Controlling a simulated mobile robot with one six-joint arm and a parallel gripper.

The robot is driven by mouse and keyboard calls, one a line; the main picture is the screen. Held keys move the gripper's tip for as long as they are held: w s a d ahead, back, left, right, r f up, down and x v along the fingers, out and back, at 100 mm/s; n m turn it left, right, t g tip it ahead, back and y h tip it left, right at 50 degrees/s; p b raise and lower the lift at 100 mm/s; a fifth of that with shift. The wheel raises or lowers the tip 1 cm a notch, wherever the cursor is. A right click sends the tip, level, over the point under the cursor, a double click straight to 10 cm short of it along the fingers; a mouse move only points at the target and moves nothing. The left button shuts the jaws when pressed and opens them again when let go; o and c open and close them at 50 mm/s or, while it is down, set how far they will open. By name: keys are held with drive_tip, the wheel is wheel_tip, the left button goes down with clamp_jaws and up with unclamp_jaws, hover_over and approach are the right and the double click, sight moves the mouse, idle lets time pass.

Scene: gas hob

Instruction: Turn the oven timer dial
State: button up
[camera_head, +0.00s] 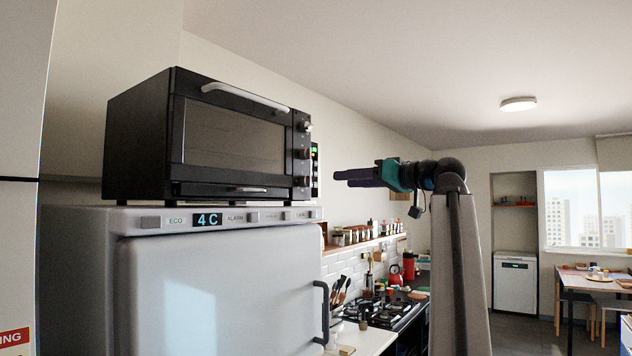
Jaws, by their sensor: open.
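A black toaster oven (228,135) stands on top of a white fridge. Its front carries several round dials in a column at the right edge: a top dial (304,126), a middle dial (303,153) and a lower dial (301,181). I cannot read which one is the timer. My gripper (337,180) is to the right of the dials, apart from them, with its purple fingers pointing left. It is seen from the side, at about the height of the lower dial, and holds nothing that I can see.
The white fridge (220,285) has a display panel and a dark handle (322,312). Below my arm are a gas hob (383,309) and a shelf of jars (365,239). A table (590,283) stands far right. The air between gripper and oven looks clear.

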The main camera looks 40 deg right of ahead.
sight(310, 180)
drive_tip(key=w+p, duration=0.1)
drive_tip(key=w, duration=0.2)
drive_tip(key=w+a+p, duration=0.1)
drive_tip(key=w, duration=0.3)
drive_tip(key=w+a+p, duration=0.1)
drive_tip(key=w, duration=0.2)
drive_tip(key=shift+w+r, duration=0.1)
drive_tip(key=shift+w, duration=0.05)
drive_tip(key=shift+w+a+p, duration=0.2)
drive_tip(key=shift+w+p, duration=0.2)
drive_tip(key=shift+w, duration=0.55)
drive_tip(key=c, duration=1)
